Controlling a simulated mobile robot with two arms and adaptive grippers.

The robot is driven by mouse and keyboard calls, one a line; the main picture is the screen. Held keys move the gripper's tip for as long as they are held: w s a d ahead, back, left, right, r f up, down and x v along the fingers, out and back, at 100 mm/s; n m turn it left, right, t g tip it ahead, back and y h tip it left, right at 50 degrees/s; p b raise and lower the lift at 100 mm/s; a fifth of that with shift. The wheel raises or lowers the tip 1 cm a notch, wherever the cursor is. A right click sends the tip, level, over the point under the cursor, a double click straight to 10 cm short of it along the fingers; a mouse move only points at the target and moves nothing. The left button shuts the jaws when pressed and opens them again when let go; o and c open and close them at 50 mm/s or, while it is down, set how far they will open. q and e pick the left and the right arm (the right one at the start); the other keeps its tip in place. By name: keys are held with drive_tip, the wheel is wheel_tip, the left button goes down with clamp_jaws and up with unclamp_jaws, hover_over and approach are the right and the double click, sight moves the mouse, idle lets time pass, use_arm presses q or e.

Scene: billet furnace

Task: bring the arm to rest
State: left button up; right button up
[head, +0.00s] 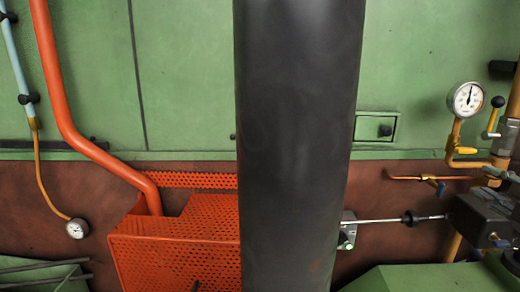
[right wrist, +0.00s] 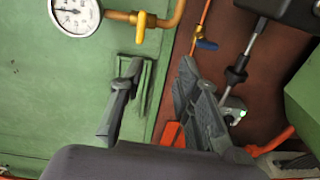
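My right gripper (right wrist: 158,70) shows in the right wrist view with its two dark fingers spread apart. It is open, and nothing shows between the fingers. Behind them is the green wall with a small recessed panel. In the head view only dark pieces show at the right edge, and I cannot make out the fingers there. My left gripper is not in view.
A pressure gauge (head: 467,99) with yellow piping and a dark box (head: 485,217) with a rod stand at right. An orange perforated guard (head: 175,250) and orange pipe (head: 65,110) are at left. A broad dark cylinder blocks the head view's middle; I cannot tell whether it is mine.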

drive_tip(key=w+a+f+m+g+y, duration=0.1)
drive_tip(key=w+a+f, duration=0.2)
drive_tip(key=a+f, duration=0.5)
drive_tip(key=w+a+f+g+y, duration=0.1)
drive_tip(key=w+a+f+y, duration=0.15)
drive_tip(key=a+f, duration=0.5)
drive_tip(key=s+a+f+m+g+h, duration=0.1)
drive_tip(key=s+a+f+m+g, duration=0.3)
drive_tip(key=a+f, duration=0.6)
drive_tip(key=s+a+f+m+g+h, duration=0.1)
drive_tip(key=s+f+m+g, duration=0.35)
drive_tip(key=s+f, duration=0.7)
drive_tip(key=s+a+f+m+g, duration=0.1)
drive_tip(key=s+f+m+g, duration=0.4)
drive_tip(key=s+f, duration=0.65)
wheel_tip(320, 180, down, 26)
drive_tip(key=s+r+b, duration=0.1)
drive_tip(key=s+b, duration=0.2)
drive_tip(key=b, duration=0.2)
drive_tip(key=s+d+f+b, duration=0.1)
drive_tip(key=s+f+b, duration=0.1)
drive_tip(key=s+f, duration=0.6)
drive_tip(key=s+d+f+g+b, duration=0.1)
drive_tip(key=s+d+f+b, duration=0.1)
drive_tip(key=s+f, duration=0.7)
wheel_tip(320, 180, down, 7)
drive_tip(key=shift+d+b, duration=0.15)
drive_tip(key=shift+b, duration=0.4)
